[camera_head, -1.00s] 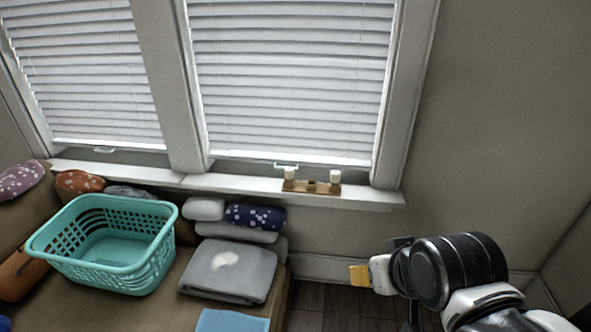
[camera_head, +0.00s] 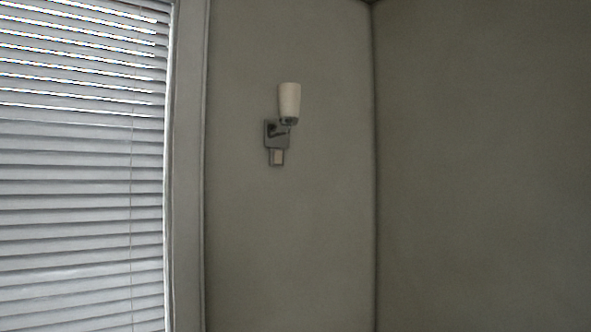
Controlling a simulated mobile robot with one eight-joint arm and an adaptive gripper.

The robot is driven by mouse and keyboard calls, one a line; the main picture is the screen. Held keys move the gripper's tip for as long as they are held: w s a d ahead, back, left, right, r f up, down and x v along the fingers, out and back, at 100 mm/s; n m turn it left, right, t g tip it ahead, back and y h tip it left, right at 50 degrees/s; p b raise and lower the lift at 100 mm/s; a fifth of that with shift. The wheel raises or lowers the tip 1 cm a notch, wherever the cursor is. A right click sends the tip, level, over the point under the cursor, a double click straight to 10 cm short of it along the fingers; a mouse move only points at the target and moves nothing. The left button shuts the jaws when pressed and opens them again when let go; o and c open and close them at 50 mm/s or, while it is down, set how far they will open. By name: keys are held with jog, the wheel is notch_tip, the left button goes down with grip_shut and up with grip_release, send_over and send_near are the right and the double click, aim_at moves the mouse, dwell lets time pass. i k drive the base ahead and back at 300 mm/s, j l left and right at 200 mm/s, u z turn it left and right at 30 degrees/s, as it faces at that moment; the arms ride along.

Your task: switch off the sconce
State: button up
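The sconce (camera_head: 289,102) is on the wall, a little left of the middle of the head view. It has a pale, cup-shaped shade above a dark grey bracket (camera_head: 271,138). I see no bright glow around the shade, and I cannot tell for sure whether the lamp is lit. My gripper is not in this view.
A window with white blinds (camera_head: 80,190) fills the left side, edged by a pale frame (camera_head: 187,200). The wall (camera_head: 290,250) around the sconce is bare. A room corner runs down to its right, with another bare wall (camera_head: 480,170) beyond.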

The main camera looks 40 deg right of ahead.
aim_at(278, 154)
jog(key=z, duration=0.85)
